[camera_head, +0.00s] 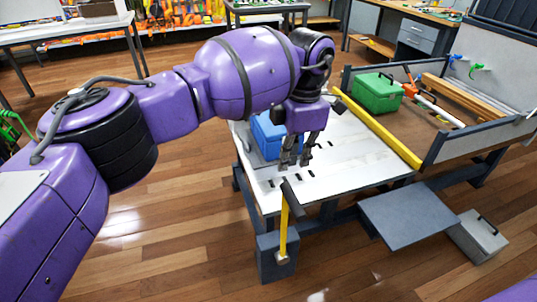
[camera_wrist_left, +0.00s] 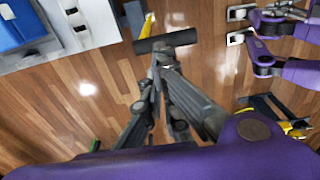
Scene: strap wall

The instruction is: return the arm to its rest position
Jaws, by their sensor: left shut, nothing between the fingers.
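My left arm is purple and reaches in from the left in the head view. Its gripper (camera_head: 297,153) points down above the front part of the white slotted table top (camera_head: 350,162). In the left wrist view the fingers of my left gripper (camera_wrist_left: 165,62) come together with nothing between them. Just beyond the fingertips in that view is a dark bar (camera_wrist_left: 166,41) joined to a yellow strap (camera_wrist_left: 147,22). In the head view the yellow strap (camera_head: 284,230) hangs from the table's front edge down to a grey block. My right gripper is not identifiable in the head view.
A blue box (camera_head: 268,134) stands on the table close behind the gripper. A second yellow strap (camera_head: 378,130) crosses the table further right. A green toolbox (camera_head: 377,92) and wooden beams (camera_head: 459,97) lie beyond it. A grey step (camera_head: 408,218) and grey case (camera_head: 479,236) are below.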

